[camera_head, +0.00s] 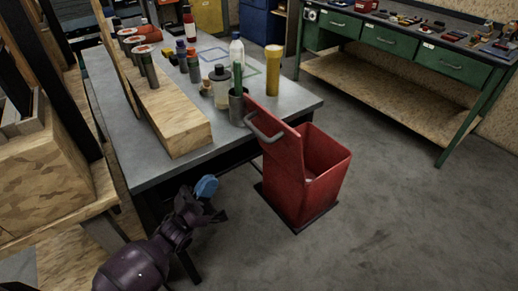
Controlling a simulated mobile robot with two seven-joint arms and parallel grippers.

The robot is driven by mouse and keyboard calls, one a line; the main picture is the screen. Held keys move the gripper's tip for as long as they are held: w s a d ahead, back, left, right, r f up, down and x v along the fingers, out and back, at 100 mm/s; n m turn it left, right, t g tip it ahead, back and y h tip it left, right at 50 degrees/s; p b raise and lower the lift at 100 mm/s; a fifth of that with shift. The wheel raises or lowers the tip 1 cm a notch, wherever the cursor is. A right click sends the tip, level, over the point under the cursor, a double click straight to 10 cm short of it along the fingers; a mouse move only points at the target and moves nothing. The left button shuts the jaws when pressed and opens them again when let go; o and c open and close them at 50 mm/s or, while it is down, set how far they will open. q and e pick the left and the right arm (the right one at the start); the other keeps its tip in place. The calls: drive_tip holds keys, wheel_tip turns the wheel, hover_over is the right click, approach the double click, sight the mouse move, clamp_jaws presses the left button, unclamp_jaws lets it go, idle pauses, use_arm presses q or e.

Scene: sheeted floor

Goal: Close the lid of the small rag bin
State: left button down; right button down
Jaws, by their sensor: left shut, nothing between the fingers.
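The small red rag bin (325,180) stands on the floor beside the grey table's right end, on a dark base. Its lid (284,137) is open, raised steeply on the bin's left side, with a grey bar handle (262,131) on its outer face. The bin's open top faces up and right, and its inside partly shows. My left gripper (208,196) is shut and empty, low at the front of the table, left of the bin and apart from it. A blue patch shows at its tip. My right gripper is not in view.
The grey table (225,153) carries a wooden block (178,125), several bottles, a dark cup (237,108) near the lid and a yellow cylinder (273,72). A green workbench (400,45) stands at the back right. The floor right of the bin is clear.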

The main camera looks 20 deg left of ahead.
use_arm(q)
drive_tip(key=w+d+r+h+p, duration=0.1)
drive_tip(key=w+d+r, duration=0.5)
drive_tip(key=w+r, duration=0.1)
drive_tip(key=shift+w+d+r+m, duration=0.3)
drive_tip(key=shift+w+d+r, duration=0.1)
drive_tip(key=shift+w, duration=0.3)
